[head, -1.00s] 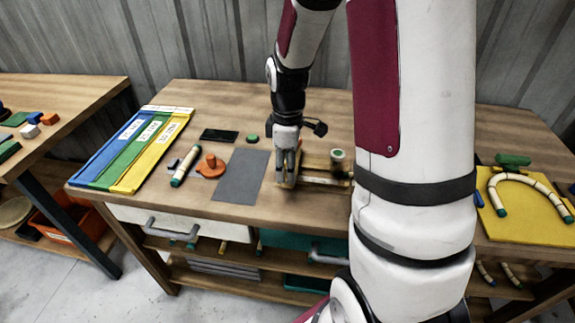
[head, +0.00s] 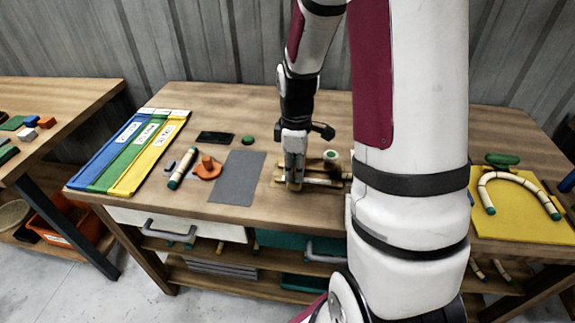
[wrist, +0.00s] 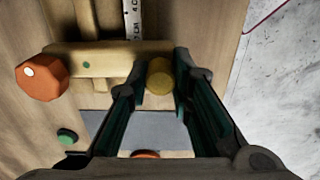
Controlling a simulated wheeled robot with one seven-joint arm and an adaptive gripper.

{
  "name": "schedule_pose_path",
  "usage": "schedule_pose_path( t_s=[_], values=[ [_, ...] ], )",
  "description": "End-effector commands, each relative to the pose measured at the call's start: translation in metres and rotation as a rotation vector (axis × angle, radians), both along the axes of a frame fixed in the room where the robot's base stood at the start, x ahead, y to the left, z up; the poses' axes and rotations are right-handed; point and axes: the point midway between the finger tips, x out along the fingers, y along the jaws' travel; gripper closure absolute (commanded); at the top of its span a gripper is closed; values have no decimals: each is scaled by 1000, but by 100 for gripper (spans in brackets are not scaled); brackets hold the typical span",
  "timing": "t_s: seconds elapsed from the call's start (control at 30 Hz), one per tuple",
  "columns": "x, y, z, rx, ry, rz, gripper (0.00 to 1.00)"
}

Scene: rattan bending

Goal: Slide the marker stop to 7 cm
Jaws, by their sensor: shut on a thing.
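In the wrist view, a light wooden crossbar (wrist: 105,62) with a small green dot lies across the wooden jig and appears to be the marker stop. A yellow round knob (wrist: 160,78) stands at its right end. My gripper (wrist: 158,88) is shut on this knob, one finger on each side. A white ruler strip (wrist: 131,22) runs up from the bar, and a label like "7 CM" shows close to the bar's edge; the exact alignment is unclear. In the head view, my gripper (head: 293,184) is low over the left part of the jig (head: 320,182).
An orange knob (wrist: 42,78) lies left of the bar in the wrist view. In the head view, a grey mat (head: 237,178) lies left of the jig and a green-topped piece (head: 332,156) stands behind it. My arm hides the jig's right end.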

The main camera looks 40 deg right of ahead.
Motion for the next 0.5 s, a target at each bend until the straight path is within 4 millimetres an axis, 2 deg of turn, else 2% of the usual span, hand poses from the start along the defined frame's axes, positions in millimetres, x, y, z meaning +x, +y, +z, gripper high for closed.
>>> schedule_pose_path(
  t_s=[0.17, 0.2, 0.3, 0.5],
  values=[
    [1, 1, 0, 1, -1, 1, 100],
    [1, 1, 0, 1, -1, 1, 77],
    [1, 1, 0, 1, -1, 1, 59],
    [1, 1, 0, 1, -1, 2, 59]
  ],
)
